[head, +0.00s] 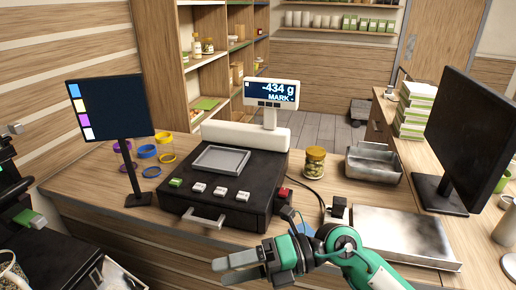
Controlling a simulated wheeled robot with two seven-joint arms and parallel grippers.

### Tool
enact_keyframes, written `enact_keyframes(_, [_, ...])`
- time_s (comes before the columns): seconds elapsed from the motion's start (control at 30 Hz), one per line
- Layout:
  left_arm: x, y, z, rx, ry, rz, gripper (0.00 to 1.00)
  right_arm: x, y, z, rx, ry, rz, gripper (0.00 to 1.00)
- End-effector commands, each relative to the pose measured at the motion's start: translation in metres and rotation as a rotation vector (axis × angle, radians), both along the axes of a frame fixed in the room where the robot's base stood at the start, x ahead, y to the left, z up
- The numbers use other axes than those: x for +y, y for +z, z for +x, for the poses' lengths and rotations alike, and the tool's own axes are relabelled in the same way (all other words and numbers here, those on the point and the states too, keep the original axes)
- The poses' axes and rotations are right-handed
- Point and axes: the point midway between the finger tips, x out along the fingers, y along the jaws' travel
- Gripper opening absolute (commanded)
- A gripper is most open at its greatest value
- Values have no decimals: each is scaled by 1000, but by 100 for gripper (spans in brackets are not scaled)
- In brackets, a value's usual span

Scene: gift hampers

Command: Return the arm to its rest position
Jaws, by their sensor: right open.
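My right arm comes in from the lower right, and its green and black gripper (222,271) points left in front of the counter. Its grey fingers are open and I see nothing between them. The gripper is apart from the black weighing scale (218,200) behind it. I cannot make out a left gripper.
A jar with a yellow lid (315,163), a metal bin (373,165) and a flat metal plate (403,237) stand to the right. Coloured rings (147,151) lie by the left screen (110,108). A monitor (470,135) stands at right.

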Motion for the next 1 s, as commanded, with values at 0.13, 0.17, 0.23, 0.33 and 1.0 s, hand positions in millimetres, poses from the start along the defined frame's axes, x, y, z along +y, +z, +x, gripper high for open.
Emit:
enact_keyframes(0.13, [0, 0, 1, -1, 0, 0, 36, -5, 44, 8, 164, -135, 324, 83])
enact_keyframes(0.17, [0, 0, 1, -1, 0, 0, 36, -9, 52, 11, 198, -169, 383, 83])
enact_keyframes(0.23, [0, 0, 1, -2, 0, 0, 36, -21, 66, 23, 284, -255, 518, 83])
enact_keyframes(0.33, [0, 0, 2, -3, 0, -1, 36, -46, 78, 44, 415, -397, 689, 83])
enact_keyframes(1.0, [0, 0, 2, -4, 0, -1, 36, -247, -144, 71, 1512, -1679, 1011, 83])
